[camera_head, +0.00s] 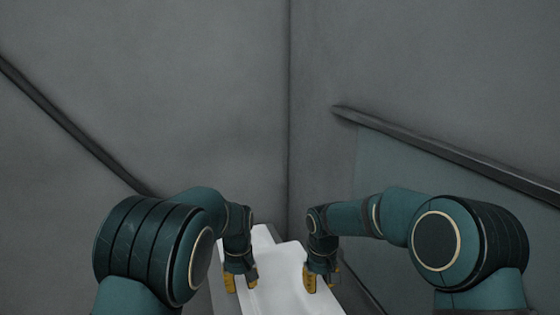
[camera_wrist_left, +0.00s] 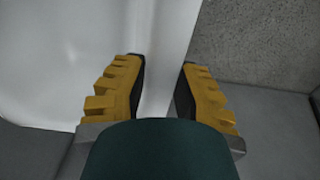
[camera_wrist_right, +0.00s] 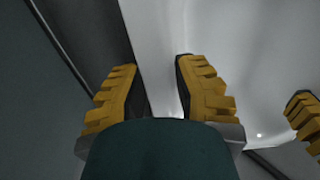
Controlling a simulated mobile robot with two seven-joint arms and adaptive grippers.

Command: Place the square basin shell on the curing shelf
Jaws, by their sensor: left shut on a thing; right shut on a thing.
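A white basin shell (camera_head: 285,283) shows between my two arms at the bottom of the head view, partly cut off by the lower edge. My left gripper (camera_head: 241,281) is shut on its left wall; in the left wrist view the fingers (camera_wrist_left: 163,85) sit on both sides of the white rim (camera_wrist_left: 165,50). My right gripper (camera_head: 319,280) is shut on the right wall; in the right wrist view its fingers (camera_wrist_right: 157,85) straddle the rim (camera_wrist_right: 155,45). A yellow finger of my other gripper shows at the right of that view. I cannot make out a curing shelf.
Grey walls (camera_head: 150,90) meet in a corner straight ahead. A dark rail (camera_head: 75,125) runs along the left wall and another (camera_head: 440,155) along the right wall. A speckled grey surface (camera_wrist_left: 265,45) lies beside the shell in the left wrist view.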

